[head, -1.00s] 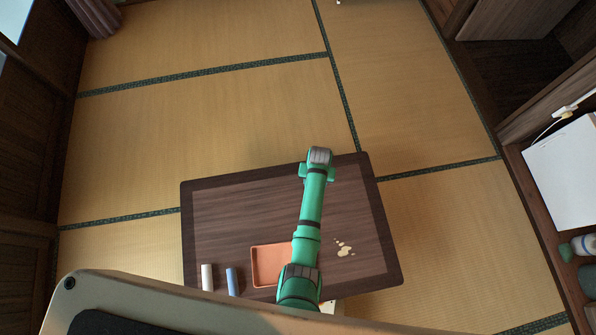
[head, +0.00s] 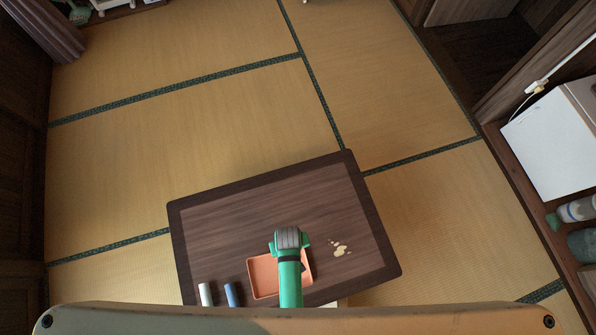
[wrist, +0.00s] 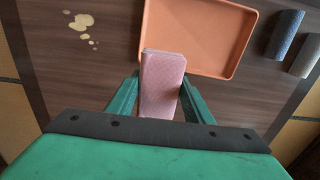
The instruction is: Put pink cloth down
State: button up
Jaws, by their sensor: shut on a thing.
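The pink cloth (wrist: 163,86) is a folded, narrow block in the wrist view. My gripper (wrist: 158,92) is shut on it, with a green finger on each side. In the wrist view the cloth overlaps the near rim of the orange tray (wrist: 200,72); I cannot tell whether it touches tray or table. In the head view my gripper's wrist part (head: 288,240) is over the tray (head: 264,289), and the cloth is hidden there.
The dark wooden table (head: 230,213) carries a cream-coloured spill (head: 339,249) right of the tray. A white roll (head: 205,294) and a blue roll (head: 231,294) lie to the left. The table's far half is clear. A shelf with a white sheet (head: 548,145) stands at the right.

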jog(key=shift+s+r, duration=0.1)
jog(key=shift+s, duration=0.2)
jog(key=w+d+f, duration=0.2)
jog(key=w+f, duration=0.2)
jog(key=w, duration=0.5)
send_over(298, 221)
jog(key=s, duration=0.1)
notch_tip(298, 221, down, 5)
jog(key=shift+r, duration=0.15)
jog(key=shift+w+d+f, duration=0.1)
jog(key=shift+w+f, duration=0.35)
jog(key=shift+f, duration=1.65)
jog(key=shift+f, duration=0.15)
jog(key=o, duration=1.1)
